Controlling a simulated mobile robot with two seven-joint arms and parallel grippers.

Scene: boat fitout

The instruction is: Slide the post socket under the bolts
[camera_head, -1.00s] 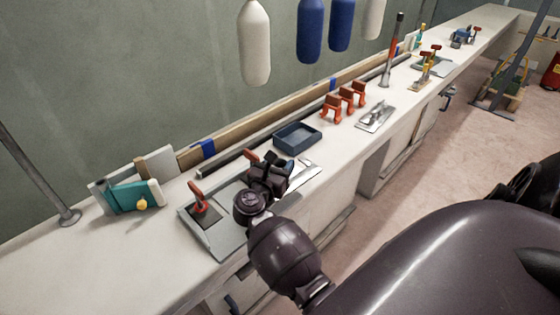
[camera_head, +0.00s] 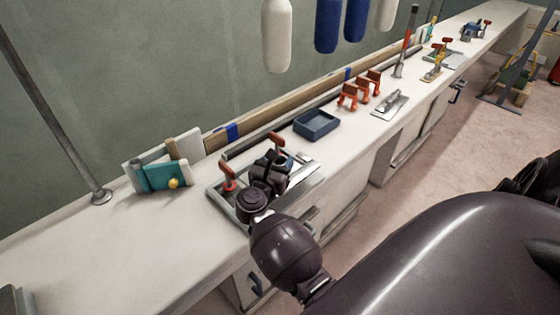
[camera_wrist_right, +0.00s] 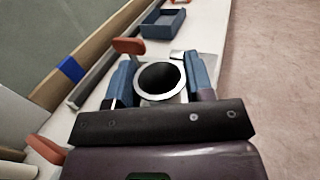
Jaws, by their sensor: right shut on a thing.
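My right gripper (camera_head: 273,163) is over the grey tray-like fixture (camera_head: 213,196) on the bench. In the right wrist view, the right gripper (camera_wrist_right: 161,76) has its blue fingers on both sides of a round piece, taken to be the post socket (camera_wrist_right: 158,79), with a pale rim and dark opening. It is shut on this piece. A red-handled fitting (camera_head: 228,178) stands at the fixture's left, another (camera_head: 276,140) behind the gripper. I cannot make out the bolts. The gripper hides the socket's underside and part of the fixture. My left gripper is out of view.
A blue-grey open bin (camera_head: 317,124) stands just beyond the fixture. Red clamps (camera_head: 360,90) and a metal plate (camera_head: 390,105) lie farther along. A teal item (camera_head: 163,176) stands to the left. The bench front left (camera_head: 120,245) is clear.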

